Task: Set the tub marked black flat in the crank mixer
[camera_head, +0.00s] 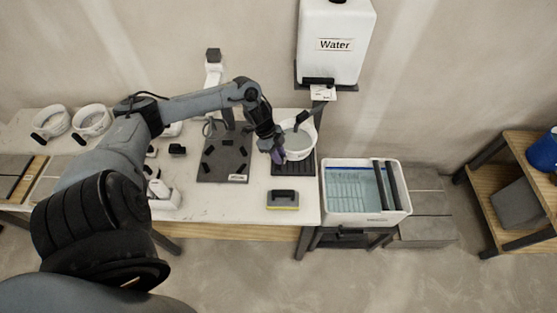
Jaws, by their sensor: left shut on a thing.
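A white tub (300,151) with grey inside stands on or just above a dark ribbed mat (307,166) at the table's right end, below the water tank. My left gripper (277,154) is shut on the tub's left side. I cannot read any mark on this tub. Two more white tubs, (50,122) and (91,121), with dark handles sit at the table's left; their marks are unreadable. A dark square plate with black blocks (225,160) and an upright behind it, left of my gripper, looks like the crank mixer. My right gripper is not in view.
A white water tank (335,45) hangs on the wall above the mat. A yellow-edged sponge float (283,201) lies at the table's front. A wash bucket with rollers (340,214) stands right of the table. A wooden shelf (492,185) is far right.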

